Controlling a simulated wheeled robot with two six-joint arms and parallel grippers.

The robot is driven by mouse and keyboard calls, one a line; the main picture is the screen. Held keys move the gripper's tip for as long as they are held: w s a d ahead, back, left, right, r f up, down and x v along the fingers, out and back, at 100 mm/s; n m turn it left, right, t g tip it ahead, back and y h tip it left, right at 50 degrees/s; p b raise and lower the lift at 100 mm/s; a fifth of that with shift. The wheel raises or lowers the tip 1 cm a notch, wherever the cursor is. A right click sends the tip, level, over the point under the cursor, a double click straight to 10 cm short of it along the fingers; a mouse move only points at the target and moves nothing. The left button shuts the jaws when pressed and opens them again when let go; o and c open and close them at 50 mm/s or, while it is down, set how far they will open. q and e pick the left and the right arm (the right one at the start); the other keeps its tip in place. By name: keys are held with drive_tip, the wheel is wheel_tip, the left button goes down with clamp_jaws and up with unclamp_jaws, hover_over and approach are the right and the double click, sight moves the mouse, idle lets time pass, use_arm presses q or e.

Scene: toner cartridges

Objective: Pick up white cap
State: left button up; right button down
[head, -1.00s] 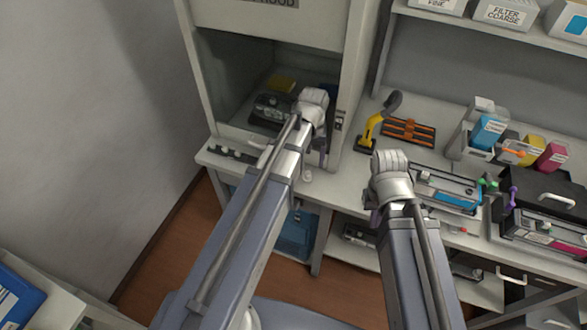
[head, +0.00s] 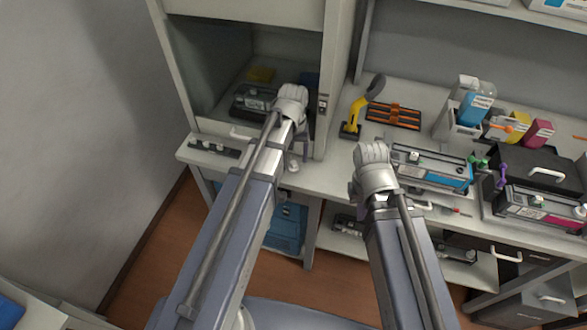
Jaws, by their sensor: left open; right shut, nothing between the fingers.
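A small white cap (head: 292,165) stands on the grey bench near its front edge, just in front of the hood opening. My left gripper (head: 302,144) is over the bench, close above and slightly right of the cap in the picture. It is open, but its fingers are mostly hidden behind my wrist. I cannot tell the height gap to the cap. My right gripper (head: 357,185) is shut and empty at the bench's front edge, left of the cyan toner cartridge (head: 432,170). Its fingers are largely hidden too.
The hood (head: 335,75) holds a black cartridge (head: 252,103) and a yellow item. A yellow-black tool (head: 354,120) and an orange-black tray (head: 392,115) lie right of it. Bottles and a magenta cartridge (head: 545,207) are further right. Bare bench lies between my grippers.

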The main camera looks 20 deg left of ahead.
sight(294, 163)
use_arm(q)
wheel_tip(294, 163, down, 4)
drive_tip(key=b, duration=0.2)
drive_tip(key=shift+d+r+b, duration=0.1)
drive_tip(key=shift+b, duration=0.3)
drive_tip(key=shift+r, duration=0.1)
drive_tip(key=shift+c, duration=0.4)
clamp_jaws()
